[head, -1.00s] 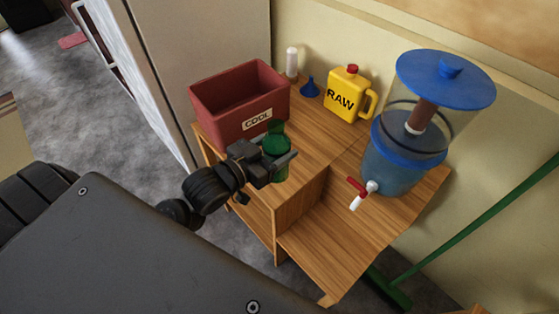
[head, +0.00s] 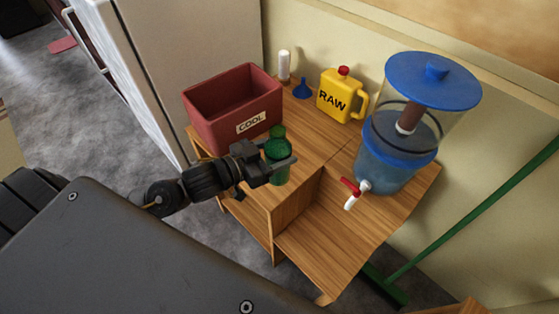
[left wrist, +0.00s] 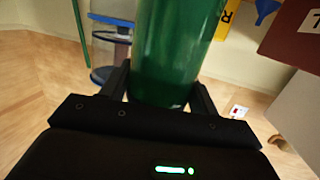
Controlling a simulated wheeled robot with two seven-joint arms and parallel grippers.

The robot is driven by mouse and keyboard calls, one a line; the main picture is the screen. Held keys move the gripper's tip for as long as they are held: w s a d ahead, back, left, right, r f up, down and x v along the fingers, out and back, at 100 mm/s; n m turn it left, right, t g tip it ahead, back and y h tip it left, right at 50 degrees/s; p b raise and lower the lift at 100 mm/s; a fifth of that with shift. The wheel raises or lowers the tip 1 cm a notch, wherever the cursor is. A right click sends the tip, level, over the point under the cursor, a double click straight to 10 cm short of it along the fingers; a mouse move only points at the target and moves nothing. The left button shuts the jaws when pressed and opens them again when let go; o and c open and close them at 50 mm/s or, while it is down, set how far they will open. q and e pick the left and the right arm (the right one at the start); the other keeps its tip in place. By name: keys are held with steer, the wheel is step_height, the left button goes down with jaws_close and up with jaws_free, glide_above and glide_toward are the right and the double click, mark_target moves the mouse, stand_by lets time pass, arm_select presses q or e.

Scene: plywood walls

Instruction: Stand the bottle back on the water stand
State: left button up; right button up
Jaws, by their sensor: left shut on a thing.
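The green bottle (head: 278,150) is held in my left gripper (head: 280,164), just in front of the red box. In the left wrist view the bottle (left wrist: 172,45) stands between the two fingers (left wrist: 166,92), which close on its lower part. It looks roughly upright in the head view. The wooden water stand (head: 318,222) has a raised top and a lower shelf at the front. I cannot tell whether the bottle's base touches the stand's top. My right gripper is not in view.
A red box marked COOL (head: 232,118), a blue funnel (head: 302,89), a white cylinder (head: 284,66) and a yellow RAW jug (head: 341,97) stand on the stand's back part. A blue water dispenser (head: 390,160) with a red-handled tap is at right. A green broom (head: 470,220) leans at right.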

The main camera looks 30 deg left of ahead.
arm_select(q)
steer(key=w+a+f+p, duration=0.1)
steer(key=w+a+f, duration=0.1)
steer(key=f, duration=0.3)
steer(key=w+a+f+p, duration=0.1)
steer(key=w+a+f, duration=0.1)
steer(key=w+f, duration=0.2)
steer(key=shift+w+a+f, duration=0.35)
steer(key=shift+w+f, duration=0.05)
steer(key=shift+f, duration=0.25)
steer(key=shift+f, duration=0.15)
steer(key=o, duration=1.4)
steer(key=b+v, duration=0.2)
steer(key=v, duration=1)
